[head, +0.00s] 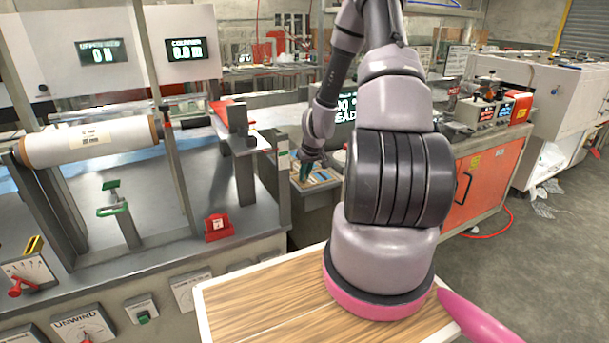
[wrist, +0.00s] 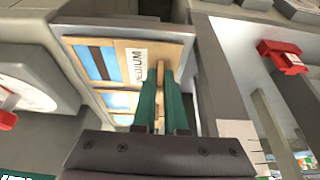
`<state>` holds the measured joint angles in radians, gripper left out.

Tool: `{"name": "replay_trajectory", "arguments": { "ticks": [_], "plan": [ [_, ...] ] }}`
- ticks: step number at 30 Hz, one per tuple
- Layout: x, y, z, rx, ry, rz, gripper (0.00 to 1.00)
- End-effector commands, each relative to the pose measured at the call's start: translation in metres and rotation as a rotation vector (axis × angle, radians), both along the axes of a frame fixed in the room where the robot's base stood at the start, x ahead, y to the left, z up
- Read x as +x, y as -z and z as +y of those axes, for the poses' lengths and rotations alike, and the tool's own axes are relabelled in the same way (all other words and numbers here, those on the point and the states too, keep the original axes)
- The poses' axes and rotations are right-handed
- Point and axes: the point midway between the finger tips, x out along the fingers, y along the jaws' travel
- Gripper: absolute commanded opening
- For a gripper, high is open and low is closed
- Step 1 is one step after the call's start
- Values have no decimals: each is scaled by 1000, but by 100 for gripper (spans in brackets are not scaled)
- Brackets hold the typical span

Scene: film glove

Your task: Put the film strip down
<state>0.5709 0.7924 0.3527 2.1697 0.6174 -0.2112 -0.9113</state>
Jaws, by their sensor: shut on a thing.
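My gripper (wrist: 161,78) has green fingers, shut on a thin tan piece (wrist: 160,98) seen nearly edge-on between them. I take this piece to be the film strip; most of it is hidden by the fingers. The fingertips overlap a pale-rimmed tray (wrist: 182,36) in the wrist view, near a white printed label (wrist: 136,66). I cannot tell whether the strip touches the tray. In the head view my gripper (head: 304,170) is small and far off, over the same tray (head: 326,186), and the strip cannot be made out.
The tray holds tan panels with blue parts (wrist: 88,62). A grey machine with a white film roll (head: 90,141) stands left of it, with a red part (head: 218,227) on its bed. An orange cabinet (head: 478,182) is on the right. A wooden top (head: 265,307) is in front.

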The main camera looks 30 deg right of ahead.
Motion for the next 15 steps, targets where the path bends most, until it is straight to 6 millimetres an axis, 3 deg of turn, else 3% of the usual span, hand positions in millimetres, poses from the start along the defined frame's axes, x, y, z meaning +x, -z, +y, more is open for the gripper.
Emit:
{"name": "replay_trajectory", "arguments": {
  "ticks": [7, 10, 15],
  "plan": [
    [0, 2, 0, 0, -1, 1, 0],
    [0, 2, 0, 0, -1, 0, 40],
    [0, 2, 0, 0, -1, 0, 40]
  ]
}}
